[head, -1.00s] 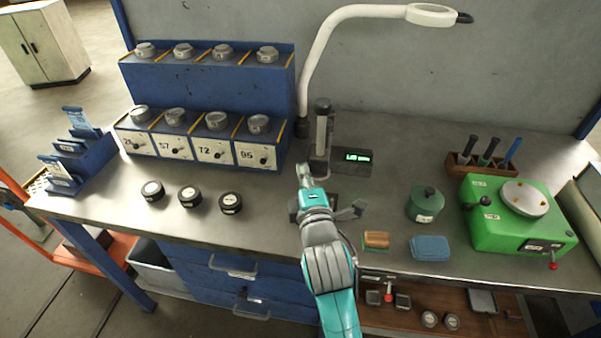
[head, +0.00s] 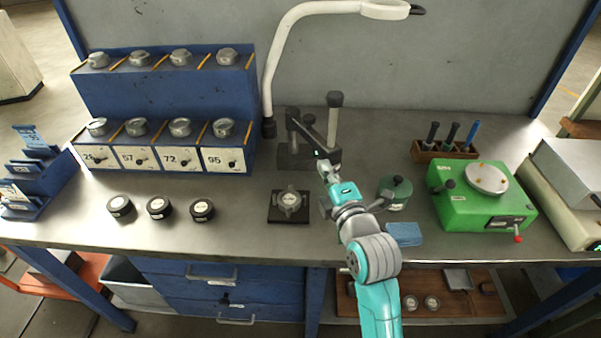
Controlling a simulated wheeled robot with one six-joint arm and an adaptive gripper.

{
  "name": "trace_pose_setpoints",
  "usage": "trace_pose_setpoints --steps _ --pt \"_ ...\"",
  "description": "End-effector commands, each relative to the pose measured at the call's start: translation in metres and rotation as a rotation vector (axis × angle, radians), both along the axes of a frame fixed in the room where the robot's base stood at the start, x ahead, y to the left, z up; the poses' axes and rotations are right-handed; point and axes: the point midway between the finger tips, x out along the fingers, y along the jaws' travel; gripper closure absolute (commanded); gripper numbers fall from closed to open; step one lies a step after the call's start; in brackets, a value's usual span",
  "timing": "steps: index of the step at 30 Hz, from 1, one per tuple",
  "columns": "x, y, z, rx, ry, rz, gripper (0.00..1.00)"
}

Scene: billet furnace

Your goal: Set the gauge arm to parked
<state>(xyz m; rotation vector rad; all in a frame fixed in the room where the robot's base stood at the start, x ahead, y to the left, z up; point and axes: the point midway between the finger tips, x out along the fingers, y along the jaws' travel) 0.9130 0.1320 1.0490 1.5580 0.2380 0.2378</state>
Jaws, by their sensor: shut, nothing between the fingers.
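The gauge stand (head: 290,158) is a dark block near the back of the bench, in front of the grey panel. A dark post with a slanting bar (head: 303,133) rises from it, and an upright post with a black cap (head: 335,115) stands at its right. I take these for the gauge arm and its handle; their exact joint is unclear. My gripper (head: 326,172) is shut and empty, just in front of the stand's right end, below the capped post. Whether it touches the stand cannot be told. The gripper partly covers the stand's display.
A black fixture plate (head: 289,218) lies left of my gripper. A green pot (head: 396,190) and a blue pad (head: 404,234) lie to its right, by a green machine (head: 470,205). A white lamp arm (head: 272,70) rises behind. Several round dark pucks sit front left.

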Motion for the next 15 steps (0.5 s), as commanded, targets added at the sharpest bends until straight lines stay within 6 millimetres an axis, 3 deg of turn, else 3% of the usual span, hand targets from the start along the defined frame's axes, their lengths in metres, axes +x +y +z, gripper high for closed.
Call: trace_pose_setpoints --steps 3,15 --pt "0.011 -0.026 0.000 0.001 -0.001 -0.006 1.00" --pt "0.064 -0.092 0.001 0.001 0.000 -0.003 1.00"
